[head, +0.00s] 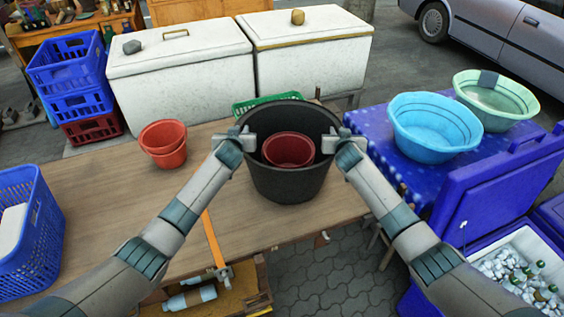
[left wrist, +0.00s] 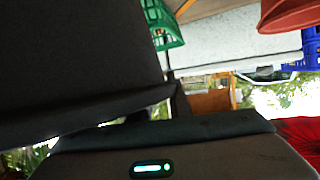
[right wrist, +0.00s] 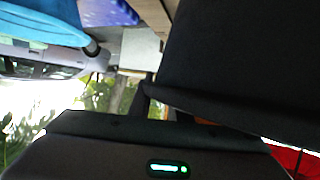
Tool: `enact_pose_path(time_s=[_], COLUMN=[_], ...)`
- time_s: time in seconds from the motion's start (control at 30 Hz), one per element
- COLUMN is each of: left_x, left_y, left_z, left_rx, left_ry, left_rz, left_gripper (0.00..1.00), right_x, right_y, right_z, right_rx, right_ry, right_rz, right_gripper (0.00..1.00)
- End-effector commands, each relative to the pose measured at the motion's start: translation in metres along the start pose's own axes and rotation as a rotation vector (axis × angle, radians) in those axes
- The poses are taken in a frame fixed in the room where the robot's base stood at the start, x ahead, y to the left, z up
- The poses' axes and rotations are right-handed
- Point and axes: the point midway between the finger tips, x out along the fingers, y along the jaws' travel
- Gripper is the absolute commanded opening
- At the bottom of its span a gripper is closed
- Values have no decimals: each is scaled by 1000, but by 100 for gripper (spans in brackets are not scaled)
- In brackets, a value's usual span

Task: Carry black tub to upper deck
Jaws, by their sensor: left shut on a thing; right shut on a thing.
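The black tub (head: 290,186) is a round, dark bucket with a smaller dark red tub (head: 289,150) inside it. It is upright over the right part of the wooden table; I cannot tell whether its base touches the table. My left gripper (head: 243,139) is shut on the tub's left rim, and my right gripper (head: 335,140) is shut on its right rim. The tub's dark wall fills much of the left wrist view (left wrist: 75,60) and the right wrist view (right wrist: 245,70). The upper deck cannot be made out for certain.
Red buckets (head: 163,143) stand left on the wooden table (head: 110,190). A green basket (head: 262,101) is behind the tub. White chests (head: 180,75) stand at the back. A blue crate (head: 25,240) is at far left. Right, a blue-covered table (head: 375,125) holds a blue basin (head: 433,130) and a green basin (head: 495,98).

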Motion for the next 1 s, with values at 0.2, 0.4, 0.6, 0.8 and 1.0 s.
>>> enact_pose_path(time_s=[0.2, 0.4, 0.6, 0.8, 1.0], left_x=[5, 5, 5, 4, -4], left_y=[0, 0, 0, 0, 0], left_z=[10, 13, 13, 13, 13], left_rx=[3, 3, 1, 0, -1], left_ry=[2, 0, 0, 0, 1], left_rz=[-1, -1, -1, 0, 1], left_gripper=[0, 36, 36, 36, 36], right_x=[5, 5, 5, 5, 5], right_y=[0, 0, 0, 0, 0], right_z=[10, 13, 13, 13, 13], right_rx=[-3, -3, -1, -1, 0], right_ry=[2, 0, 0, 0, 0], right_rz=[1, 2, 1, 0, 0], right_gripper=[0, 36, 36, 36, 36])
